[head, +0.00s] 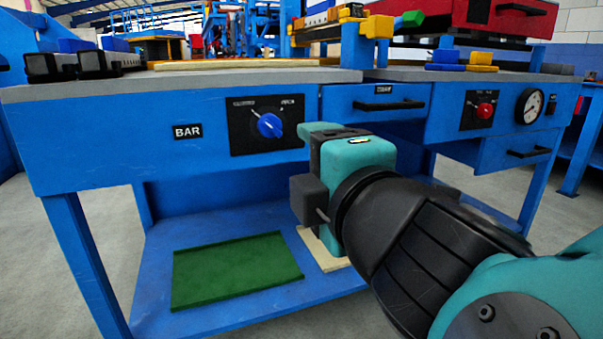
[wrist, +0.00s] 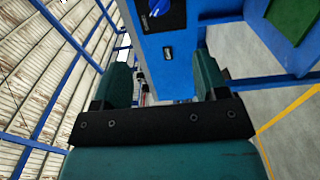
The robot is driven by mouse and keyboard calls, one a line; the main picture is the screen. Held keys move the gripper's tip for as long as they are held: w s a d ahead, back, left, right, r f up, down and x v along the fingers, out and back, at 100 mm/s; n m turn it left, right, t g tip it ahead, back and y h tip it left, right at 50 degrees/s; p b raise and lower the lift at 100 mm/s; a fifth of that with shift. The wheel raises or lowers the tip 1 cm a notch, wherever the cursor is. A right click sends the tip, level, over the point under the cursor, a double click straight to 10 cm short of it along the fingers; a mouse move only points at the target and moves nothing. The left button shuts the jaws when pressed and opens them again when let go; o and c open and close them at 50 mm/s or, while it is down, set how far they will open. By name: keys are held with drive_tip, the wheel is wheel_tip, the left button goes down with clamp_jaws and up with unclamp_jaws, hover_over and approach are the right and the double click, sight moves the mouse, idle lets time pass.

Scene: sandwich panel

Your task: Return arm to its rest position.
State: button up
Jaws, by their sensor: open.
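My gripper (head: 322,132) is teal and black and shows right of centre in the head view, in front of the blue bench (head: 110,152). It is near the knob panel (head: 286,138), which it does not appear to grip. In the wrist view the two teal fingers of my gripper (wrist: 164,78) stand wide apart with nothing between them. Beyond them is the bench's blue front (wrist: 172,75), seen tilted, with the BAR label (wrist: 167,53) and the blue knob (wrist: 157,8).
A green panel (head: 235,270) and a pale board (head: 318,245), partly behind my gripper, lie on the lower shelf. The drawer (head: 350,104) and the red knob (head: 485,110) are on the bench front. A red case (head: 470,20) stands on top. Floor is open at left.

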drive_tip(key=d+f+m+g+h+p, duration=0.4)
drive_tip(key=d+f+m+g+p, duration=0.1)
drive_tip(key=d+f+m+g, duration=0.5)
drive_tip(key=s+r+m+g+y+p, duration=0.4)
drive_tip(key=s+g, duration=0.3)
drive_tip(key=s, duration=0.5)
wheel_tip(320, 180, up, 38)
drive_tip(key=p, duration=3.6)
drive_tip(key=shift+w+r+h+p, duration=0.25)
drive_tip(key=shift+h+p, duration=0.1)
drive_tip(key=shift+h, duration=0.05)
drive_tip(key=shift+d, duration=0.1)
